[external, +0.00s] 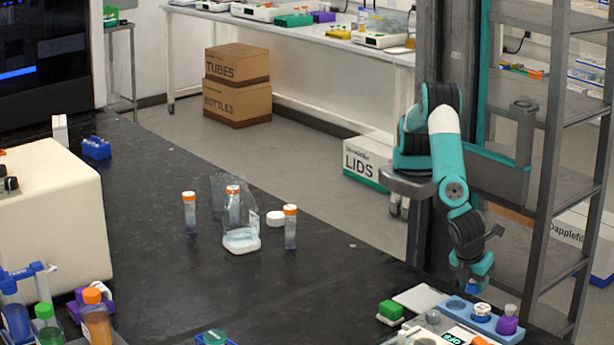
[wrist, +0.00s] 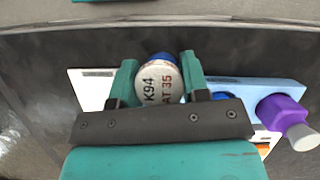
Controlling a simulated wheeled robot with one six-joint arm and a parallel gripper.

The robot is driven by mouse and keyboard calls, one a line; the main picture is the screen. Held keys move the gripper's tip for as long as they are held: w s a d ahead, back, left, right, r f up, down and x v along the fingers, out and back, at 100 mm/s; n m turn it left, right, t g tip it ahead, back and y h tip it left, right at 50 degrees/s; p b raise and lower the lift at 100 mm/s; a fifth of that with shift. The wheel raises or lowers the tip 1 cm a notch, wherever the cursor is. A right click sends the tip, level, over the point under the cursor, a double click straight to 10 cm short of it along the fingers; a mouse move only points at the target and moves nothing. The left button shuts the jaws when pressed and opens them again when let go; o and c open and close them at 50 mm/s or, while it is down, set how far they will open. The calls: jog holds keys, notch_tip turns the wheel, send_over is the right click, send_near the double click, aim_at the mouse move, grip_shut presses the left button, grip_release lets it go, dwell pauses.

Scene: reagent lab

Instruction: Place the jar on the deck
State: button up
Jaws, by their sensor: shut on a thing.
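My gripper (external: 475,284) hangs over the front right part of the dark bench, by the blue tray. It is shut on a small jar, whose round white lid with black and red lettering (K94, AT35) faces the wrist camera (wrist: 160,82). The jar's blue side shows at the fingertips in the external view (external: 473,286). A flat white plate (external: 420,298) lies left of the tray; it also shows in the wrist view (wrist: 88,88). Which surface is the deck I cannot tell for sure.
The blue tray (external: 456,308) holds a white-lidded blue jar (external: 482,311) and a purple bottle (external: 507,320). A green-capped block (external: 390,311) stands left of the plate. Orange-capped tubes (external: 290,228) and a clear bottle (external: 236,215) stand mid-bench. A metal shelf rack (external: 555,130) rises at right.

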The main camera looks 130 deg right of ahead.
aim_at(472, 293)
jog(key=shift+f, duration=1.75)
jog(key=shift+f, duration=0.2)
jog(key=o, duration=1)
jog(key=shift+r, duration=0.15)
jog(key=v, duration=1.2)
jog(key=shift+r, duration=0.1)
